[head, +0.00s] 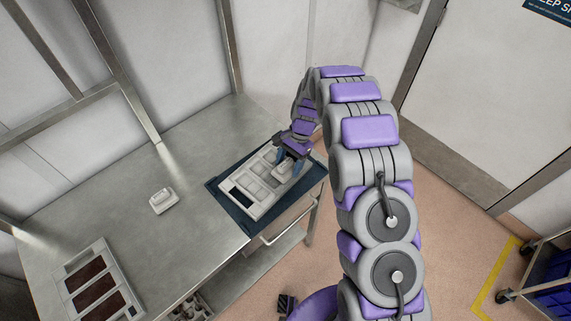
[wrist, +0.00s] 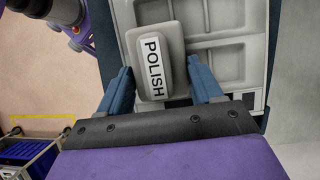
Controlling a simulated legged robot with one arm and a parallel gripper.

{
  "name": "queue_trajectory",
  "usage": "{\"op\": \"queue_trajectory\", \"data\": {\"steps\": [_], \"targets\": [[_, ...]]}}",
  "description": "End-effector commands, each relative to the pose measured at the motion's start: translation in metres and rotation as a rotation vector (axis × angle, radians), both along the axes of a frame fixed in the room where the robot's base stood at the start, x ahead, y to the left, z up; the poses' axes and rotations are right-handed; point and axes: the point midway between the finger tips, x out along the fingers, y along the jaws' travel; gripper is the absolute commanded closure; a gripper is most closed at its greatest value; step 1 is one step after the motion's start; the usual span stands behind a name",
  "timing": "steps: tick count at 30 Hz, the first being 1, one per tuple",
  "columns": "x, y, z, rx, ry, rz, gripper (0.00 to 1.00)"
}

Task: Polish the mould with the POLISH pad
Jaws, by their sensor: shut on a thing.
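The mould (head: 240,196) is a pale grey tray with several shallow compartments, lying on a dark blue mat (head: 229,209) at the table's right end. It also shows in the wrist view (wrist: 232,68). My gripper (head: 291,160) is over the right end of the mould. In the wrist view, my gripper (wrist: 162,84) has its blue fingers on either side of the grey POLISH pad (wrist: 153,62) and is shut on it. The label reads clearly. The pad is over the mould's edge area; I cannot tell whether its underside touches. The fingers partly hide the pad in the head view.
Another pale pad (head: 162,200) with a handle stands on the steel table (head: 150,240) left of the mat. A tray (head: 65,270) with dark brown compartments lies at the front left. The table between them is clear. A blue cart (head: 545,275) stands at far right.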

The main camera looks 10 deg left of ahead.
Motion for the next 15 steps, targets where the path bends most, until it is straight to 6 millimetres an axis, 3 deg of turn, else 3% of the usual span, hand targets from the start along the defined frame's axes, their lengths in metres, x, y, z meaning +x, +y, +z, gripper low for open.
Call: {"op": "queue_trajectory", "data": {"steps": [7, 15], "targets": [[0.011, -0.007, -0.001, -0.002, -0.005, 0.001, 0.59], [-0.001, -0.001, -0.001, -0.002, 0.004, 0.003, 0.59]]}}
